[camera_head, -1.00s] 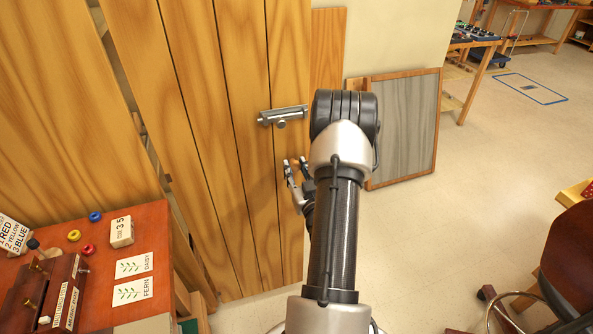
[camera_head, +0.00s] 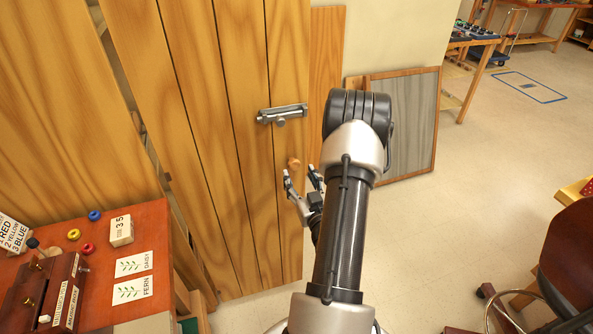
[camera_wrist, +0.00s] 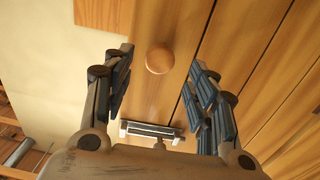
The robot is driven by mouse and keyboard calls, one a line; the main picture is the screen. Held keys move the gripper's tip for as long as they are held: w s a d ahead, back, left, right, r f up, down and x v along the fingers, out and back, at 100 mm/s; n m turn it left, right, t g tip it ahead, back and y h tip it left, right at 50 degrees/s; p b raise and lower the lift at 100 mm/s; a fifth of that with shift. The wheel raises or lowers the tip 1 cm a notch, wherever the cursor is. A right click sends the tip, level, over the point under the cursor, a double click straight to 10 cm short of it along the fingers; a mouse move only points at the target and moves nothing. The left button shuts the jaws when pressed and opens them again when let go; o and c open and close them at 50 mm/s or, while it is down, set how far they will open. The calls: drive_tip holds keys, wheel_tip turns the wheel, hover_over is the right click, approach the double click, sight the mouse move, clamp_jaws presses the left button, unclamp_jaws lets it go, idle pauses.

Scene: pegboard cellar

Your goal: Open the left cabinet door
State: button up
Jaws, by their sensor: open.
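The wooden plank door (camera_head: 215,150) stands upright on the left of the head view and looks shut. A round wooden knob (camera_head: 294,163) sits near its right edge, below a grey metal slide bolt (camera_head: 282,114). My gripper (camera_head: 301,180) is open and empty, just below the knob in the head view. In the wrist view the knob (camera_wrist: 160,60) shows between the two spread fingers, with no visible contact. The slide bolt (camera_wrist: 152,130) shows there below the knob, close to the gripper's palm. I cannot tell whether the bolt is drawn.
A reddish table (camera_head: 150,225) with cards, coloured rings and a wooden box stands at the lower left. A framed grey panel (camera_head: 410,125) leans on the wall at the right. A dark chair (camera_head: 570,260) is at the lower right. The floor between is clear.

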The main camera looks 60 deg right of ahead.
drive_tip(key=v, duration=0.7)
drive_tip(key=shift+a, duration=0.2)
drive_tip(key=shift+s, duration=0.1)
